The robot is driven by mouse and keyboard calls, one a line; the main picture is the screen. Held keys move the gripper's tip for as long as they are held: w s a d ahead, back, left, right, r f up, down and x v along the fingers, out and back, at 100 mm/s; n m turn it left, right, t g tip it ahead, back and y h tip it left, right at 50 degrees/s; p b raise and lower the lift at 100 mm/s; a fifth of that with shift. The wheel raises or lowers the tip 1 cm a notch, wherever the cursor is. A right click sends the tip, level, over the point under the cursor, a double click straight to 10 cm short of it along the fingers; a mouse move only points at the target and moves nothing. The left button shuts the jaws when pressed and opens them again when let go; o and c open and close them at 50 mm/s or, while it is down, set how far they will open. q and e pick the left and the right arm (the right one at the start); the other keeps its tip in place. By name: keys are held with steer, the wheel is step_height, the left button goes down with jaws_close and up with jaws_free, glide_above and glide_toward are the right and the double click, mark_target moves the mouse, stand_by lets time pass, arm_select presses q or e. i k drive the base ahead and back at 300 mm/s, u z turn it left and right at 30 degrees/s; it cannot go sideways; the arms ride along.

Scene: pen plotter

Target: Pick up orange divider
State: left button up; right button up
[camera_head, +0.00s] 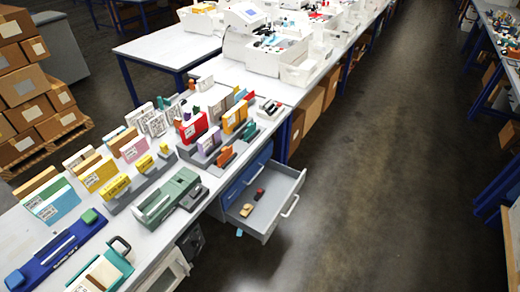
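A small orange piece (225,156) stands at the front of a grey rack on the workbench (152,240), near the right edge. It may be the orange divider, but it is too small to be sure. A brownish-orange card (35,181) stands among upright cards at the left end of the bench, and another tan-orange card (122,140) stands farther back. Neither of my grippers shows in the head view.
An open grey drawer (284,186) sticks out from the bench into the aisle, holding a tan and a dark red object. A green device (170,200) and a blue device (60,250) lie near the front. The floor (370,190) at right is clear.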

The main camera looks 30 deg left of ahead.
mark_target(226, 152)
steer(key=z, duration=0.1)
steer(key=i, duration=1.25)
steer(key=u, duration=0.9)
